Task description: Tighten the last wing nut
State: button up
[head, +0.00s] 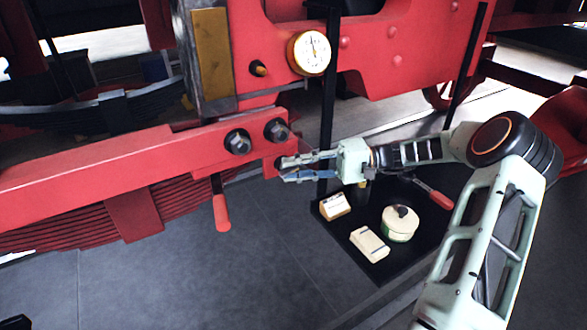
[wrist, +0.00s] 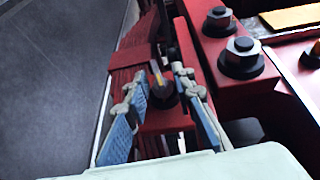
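My gripper (head: 284,169) is at the right end of the red beam (head: 150,165), with its two fingers apart. In the wrist view my gripper (wrist: 160,83) is open, with one blue-grey finger on each side of a small fitting (wrist: 158,78).
Two dark hex bolts (head: 238,141) stick out of the beam close to my gripper. A red-handled lever (head: 221,207) hangs below. A pressure gauge (head: 309,53) is above. A dark tray (head: 380,272) holds cartons, a round tin (head: 400,223) and a red-handled tool (head: 434,193).

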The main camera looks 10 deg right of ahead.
jog(key=d, duration=1.1)
jog(key=shift+s+d+r, duration=0.35)
jog(key=shift+s, duration=0.1)
